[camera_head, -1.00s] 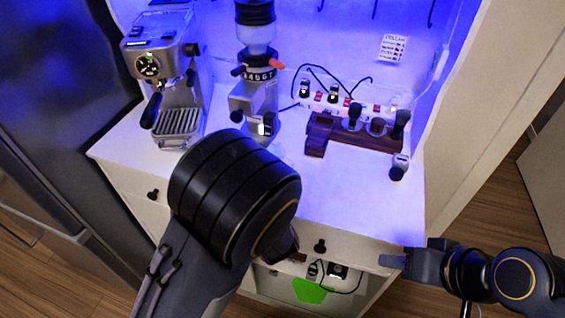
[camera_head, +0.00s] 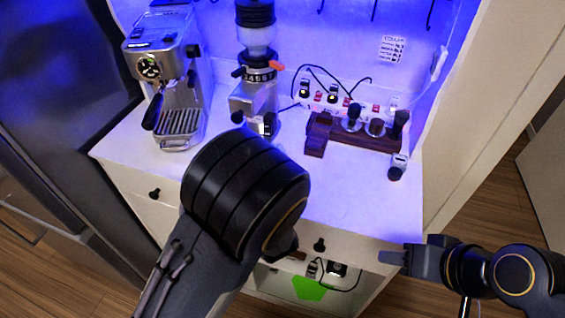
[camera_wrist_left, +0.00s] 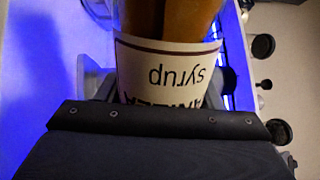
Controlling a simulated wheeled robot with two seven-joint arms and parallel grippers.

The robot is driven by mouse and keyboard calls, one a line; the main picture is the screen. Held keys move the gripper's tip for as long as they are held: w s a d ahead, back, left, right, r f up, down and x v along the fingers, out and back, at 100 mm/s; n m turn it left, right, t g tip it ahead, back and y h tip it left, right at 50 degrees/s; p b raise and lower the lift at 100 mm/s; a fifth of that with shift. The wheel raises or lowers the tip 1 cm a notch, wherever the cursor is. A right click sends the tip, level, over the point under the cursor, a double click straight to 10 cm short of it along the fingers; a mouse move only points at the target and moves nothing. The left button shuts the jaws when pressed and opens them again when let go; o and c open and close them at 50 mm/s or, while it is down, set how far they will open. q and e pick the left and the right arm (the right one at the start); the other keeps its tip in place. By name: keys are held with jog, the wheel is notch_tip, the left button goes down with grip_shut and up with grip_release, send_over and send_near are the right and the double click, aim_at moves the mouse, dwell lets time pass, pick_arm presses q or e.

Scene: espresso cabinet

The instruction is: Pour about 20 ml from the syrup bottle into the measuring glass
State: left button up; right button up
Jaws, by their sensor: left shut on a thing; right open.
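The syrup bottle (camera_wrist_left: 168,62) fills the upper middle of the left wrist view. It holds brown liquid, and its white label reads "syrup" upside down in this view. My left gripper (camera_wrist_left: 160,96) is shut around the bottle at the label. In the head view my left forearm hides this gripper and the bottle. My right gripper (camera_head: 393,257) is open and empty, beside the cabinet's front right edge. I cannot make out the measuring glass with certainty in either view.
An espresso machine (camera_head: 178,95) and a grinder (camera_head: 257,92) stand at the back left of the white counter (camera_head: 345,200). A dark wooden stand (camera_head: 318,135) with tools is at the back right. The front right counter is clear. A lower opening shows a green item (camera_head: 309,289).

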pick_arm(q)
jog(key=shift+d+r+m+p, duration=0.1)
jog(key=shift+r+m+p, duration=0.25)
jog(key=shift+p, duration=0.2)
dwell(0.9)
